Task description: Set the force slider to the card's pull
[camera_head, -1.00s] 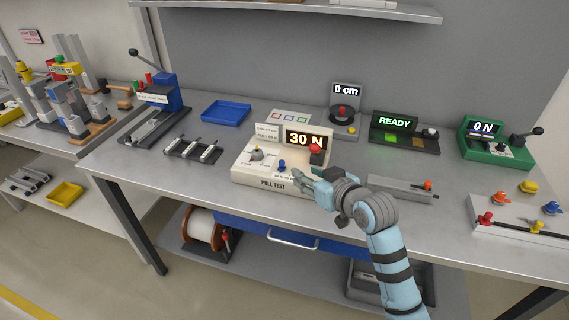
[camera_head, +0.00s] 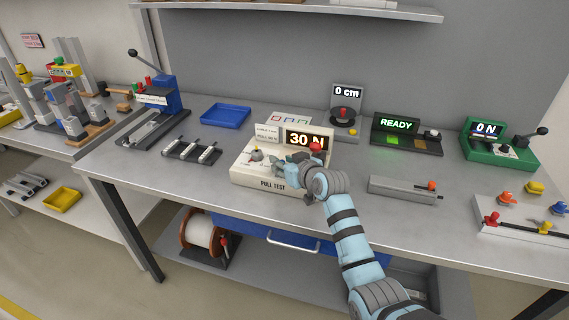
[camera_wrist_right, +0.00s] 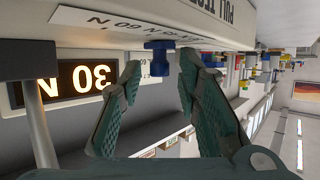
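The cream pull test box (camera_head: 250,180) stands mid-bench, and its display (camera_head: 306,139) reads 30 N. A small white card (camera_head: 267,132) stands at the box's back left; its pull figure is too small to read surely. My right gripper (camera_head: 281,165) is over the box's front and hides the slider in the head view. In the right wrist view the blue slider knob (camera_wrist_right: 158,57) shows just beyond and between the fingertips of the open right gripper (camera_wrist_right: 159,72), apparently untouched. The inverted display (camera_wrist_right: 80,81) also shows there. My left gripper is out of view.
A grey block with an orange knob (camera_head: 400,188) lies to the right. A rack of cylinders (camera_head: 190,150) lies left. Bare bench separates them.

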